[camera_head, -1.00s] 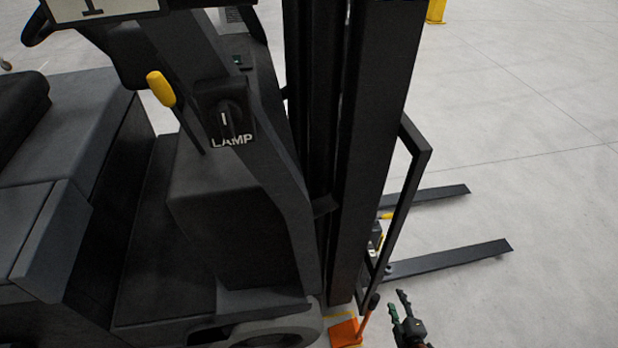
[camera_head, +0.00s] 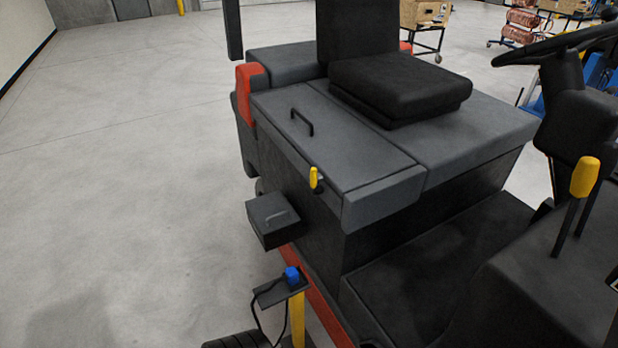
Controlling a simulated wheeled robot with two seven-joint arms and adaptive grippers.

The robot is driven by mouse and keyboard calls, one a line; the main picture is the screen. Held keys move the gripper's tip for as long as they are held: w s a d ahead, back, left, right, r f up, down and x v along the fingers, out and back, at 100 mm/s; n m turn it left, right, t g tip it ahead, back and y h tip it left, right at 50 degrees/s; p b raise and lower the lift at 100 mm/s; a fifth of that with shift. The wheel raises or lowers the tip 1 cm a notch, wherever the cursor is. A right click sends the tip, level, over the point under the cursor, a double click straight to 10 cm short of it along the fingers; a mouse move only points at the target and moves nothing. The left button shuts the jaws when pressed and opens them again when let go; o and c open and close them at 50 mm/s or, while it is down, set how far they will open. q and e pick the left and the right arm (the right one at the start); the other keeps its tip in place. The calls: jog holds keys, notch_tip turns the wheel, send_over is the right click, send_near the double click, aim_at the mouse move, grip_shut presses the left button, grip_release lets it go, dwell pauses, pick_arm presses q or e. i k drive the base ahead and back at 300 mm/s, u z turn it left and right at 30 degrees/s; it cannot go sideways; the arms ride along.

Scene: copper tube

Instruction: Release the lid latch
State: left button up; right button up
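The forklift's grey lid (camera_head: 335,145) lies shut on the body beside the seat, with a black bar handle (camera_head: 302,122) on top. A small yellow latch (camera_head: 314,178) stands upright at the lid's near side edge. I cannot tell from this view how its catch sits. Neither of my grippers shows in the head view now.
The black seat (camera_head: 400,85) is behind the lid. Open floor (camera_head: 120,200) lies left.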

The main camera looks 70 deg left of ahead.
aim_at(313, 171)
jog(key=u, duration=0.1)
jog(key=i, duration=0.15)
jog(key=u, duration=2.3)
jog(key=k, duration=0.3)
jog(key=u, duration=0.6)
